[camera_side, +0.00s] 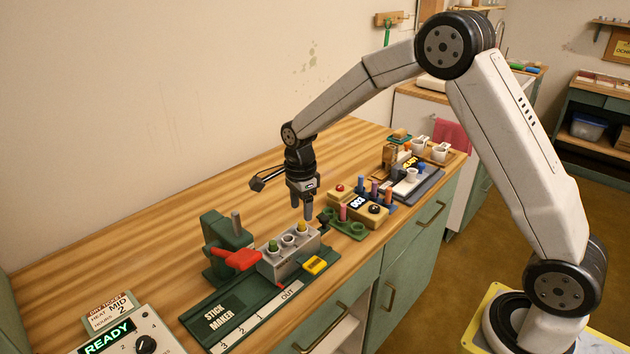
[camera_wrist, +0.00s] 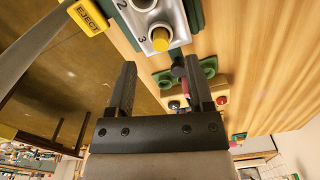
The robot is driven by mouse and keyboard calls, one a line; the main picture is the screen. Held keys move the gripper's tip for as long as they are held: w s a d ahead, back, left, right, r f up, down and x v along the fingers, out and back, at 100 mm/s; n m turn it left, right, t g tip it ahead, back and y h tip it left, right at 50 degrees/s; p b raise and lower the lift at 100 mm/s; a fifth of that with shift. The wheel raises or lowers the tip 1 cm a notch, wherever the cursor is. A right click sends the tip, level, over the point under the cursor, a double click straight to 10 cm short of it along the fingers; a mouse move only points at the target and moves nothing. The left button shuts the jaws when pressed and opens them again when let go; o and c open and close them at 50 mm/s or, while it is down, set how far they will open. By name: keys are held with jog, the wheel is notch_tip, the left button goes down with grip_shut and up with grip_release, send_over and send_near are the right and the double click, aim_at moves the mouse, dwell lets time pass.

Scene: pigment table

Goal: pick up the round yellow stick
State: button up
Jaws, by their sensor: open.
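The round yellow stick (camera_side: 302,227) stands upright in the end hole of the grey mould block (camera_side: 290,258) on the green stick maker. In the wrist view the yellow stick (camera_wrist: 160,41) shows end-on in the hole marked 3, beyond my fingertips. My gripper (camera_side: 308,212) points down just above and beside the block's right end. In the wrist view my gripper (camera_wrist: 158,75) is open, with nothing between its two fingers.
The stick maker has a red lever (camera_side: 237,258) and a yellow eject button (camera_side: 315,265). Green ring holders (camera_side: 346,227) with a dark and a pink stick stand close right of my gripper. A wooden box with a display (camera_side: 358,204) is behind them. Bare table lies at the back left.

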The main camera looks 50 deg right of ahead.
aim_at(301, 223)
jog(key=shift+f, duration=2.15)
grip_shut()
